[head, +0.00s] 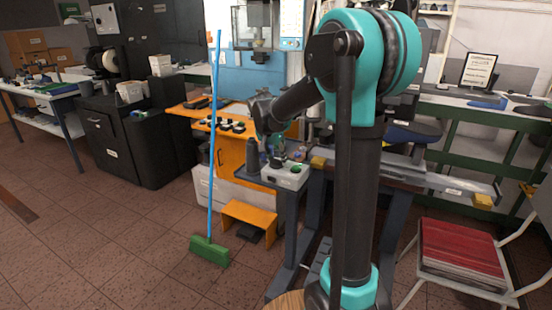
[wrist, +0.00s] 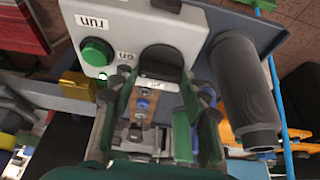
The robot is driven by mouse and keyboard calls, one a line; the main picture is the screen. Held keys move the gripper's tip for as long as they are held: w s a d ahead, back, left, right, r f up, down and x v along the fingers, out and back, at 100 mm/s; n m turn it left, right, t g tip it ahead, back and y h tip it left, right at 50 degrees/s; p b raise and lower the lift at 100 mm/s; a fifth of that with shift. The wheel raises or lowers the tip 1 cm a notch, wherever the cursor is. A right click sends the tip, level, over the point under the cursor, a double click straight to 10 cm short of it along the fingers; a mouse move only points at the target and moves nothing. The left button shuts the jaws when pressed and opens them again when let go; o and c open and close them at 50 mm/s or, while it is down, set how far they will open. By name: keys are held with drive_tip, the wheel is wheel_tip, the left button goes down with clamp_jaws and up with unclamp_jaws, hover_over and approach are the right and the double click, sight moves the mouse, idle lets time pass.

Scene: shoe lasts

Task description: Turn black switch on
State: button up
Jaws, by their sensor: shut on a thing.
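The black switch (wrist: 161,62) is a dark rounded knob on a light grey control box (wrist: 130,25) in the wrist view. My gripper (wrist: 158,88) is shut on it, with a finger on either side. The fingers hide part of the switch, so its exact turn is hard to read. An upside-down "on" label sits just left of it. In the head view my gripper (head: 276,158) is lowered onto the control box (head: 286,178), and the switch is mostly hidden there.
A green button (wrist: 96,51) with a "run" label and a small bright green light (wrist: 103,76) are left of the switch. A dark ribbed cylinder (wrist: 244,95) stands close on the right. In the head view a broom (head: 210,248) and an orange stool (head: 248,218) stand left.

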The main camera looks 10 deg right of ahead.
drive_tip(key=o, duration=1.2)
drive_tip(key=shift+c, duration=0.2)
drive_tip(key=v, duration=1.2)
